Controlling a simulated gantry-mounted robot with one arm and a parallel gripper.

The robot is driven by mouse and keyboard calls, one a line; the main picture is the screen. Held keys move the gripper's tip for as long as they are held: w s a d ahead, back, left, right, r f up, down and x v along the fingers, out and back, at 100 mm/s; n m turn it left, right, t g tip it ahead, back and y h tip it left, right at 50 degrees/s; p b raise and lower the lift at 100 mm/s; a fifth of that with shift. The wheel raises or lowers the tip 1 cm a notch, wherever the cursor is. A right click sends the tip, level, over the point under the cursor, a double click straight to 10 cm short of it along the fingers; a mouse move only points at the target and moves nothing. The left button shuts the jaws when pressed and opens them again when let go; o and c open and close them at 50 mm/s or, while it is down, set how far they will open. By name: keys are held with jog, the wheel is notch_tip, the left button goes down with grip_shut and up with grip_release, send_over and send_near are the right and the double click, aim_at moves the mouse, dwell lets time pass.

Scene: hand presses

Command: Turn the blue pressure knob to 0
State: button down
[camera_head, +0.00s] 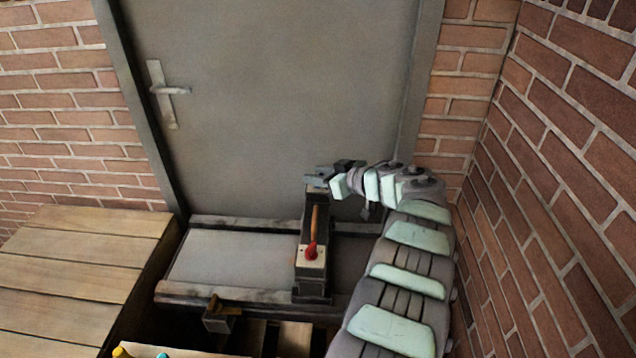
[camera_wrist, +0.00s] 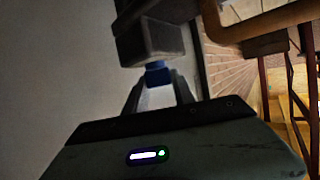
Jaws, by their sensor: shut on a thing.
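The blue pressure knob (camera_wrist: 157,74) shows in the wrist view as a small blue piece on the end of a dark block of the press (camera_wrist: 148,42). My gripper (camera_wrist: 158,84) has its two fingers on either side of the knob and is shut on it. The fingers partly cover the knob, and I cannot read any scale or number. In the head view my gripper (camera_head: 318,178) is at the top of the dark hand press (camera_head: 313,283). The knob cannot be made out there.
The press has a lever with a red end (camera_head: 311,252) and stands on a grey bench (camera_head: 235,260). A wooden-slat surface (camera_head: 70,265) is at the left. A grey door (camera_head: 270,100) is behind, and a brick wall (camera_head: 570,200) stands close on the right of my arm.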

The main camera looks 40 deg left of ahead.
jog(key=shift+f+n+b, duration=0.1)
jog(key=shift+n+b, duration=0.2)
jog(key=shift+b, duration=0.65)
jog(key=c, duration=1)
grip_release()
jog(key=shift+c, duration=0.2)
jog(key=shift+d+r+p, duration=0.25)
jog(key=shift+r+p, duration=0.1)
jog(key=shift+p, duration=0.15)
jog(key=p+v, duration=0.5)
jog(key=v, duration=0.5)
jog(key=shift+w+f, duration=0.15)
jog(key=shift+d, duration=0.1)
jog(key=shift+c, duration=0.3)
